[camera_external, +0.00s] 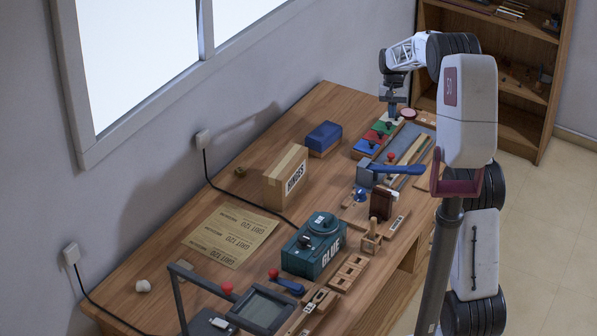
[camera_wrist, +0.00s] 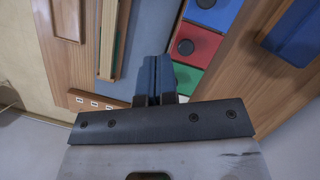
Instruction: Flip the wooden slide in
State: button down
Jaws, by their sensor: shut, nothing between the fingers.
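A narrow wooden slide (camera_wrist: 109,38) lies along a blue-grey panel (camera_wrist: 140,35) in the wrist view. What looks like the same wooden strip (camera_external: 417,151) shows at the far right of the bench in the external view. My gripper (camera_external: 391,115) is shut and empty, pointing down at the far end of the bench beside the coloured keys. In the wrist view my gripper's dark blue fingers (camera_wrist: 154,66) are together over the edge of the panel, to the right of the slide and apart from it. How far the fingertips are above the surface is hard to tell.
Blue (camera_external: 366,147), red (camera_external: 378,134) and green (camera_external: 388,123) keys with dark knobs stand beside my gripper. A blue lever (camera_external: 398,169) lies nearer the camera.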

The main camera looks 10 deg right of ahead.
send_near(400, 158)
jog(key=w+a+f, duration=0.3)
jog(key=shift+w+a+f, duration=0.1)
jog(key=shift+a+f, duration=0.15)
jog(key=shift+f, duration=0.05)
jog(key=shift+s+a+f, duration=0.1)
jog(key=shift+s+a, duration=0.1)
jog(key=shift+s, duration=0.3)
jog(key=shift+s+a+f, duration=0.1)
jog(key=shift+s+a, duration=0.05)
jog(key=shift+s, duration=0.3)
jog(key=shift+s+a+f, duration=0.15)
jog(key=shift+s, duration=0.35)
jog(key=shift+s+a+f, duration=0.1)
jog(key=shift+s+a, duration=0.05)
jog(key=shift+s, duration=0.3)
jog(key=shift+s+a, duration=0.8)
jog(key=shift+s, duration=0.05)
jog(key=shift+w, duration=0.1)
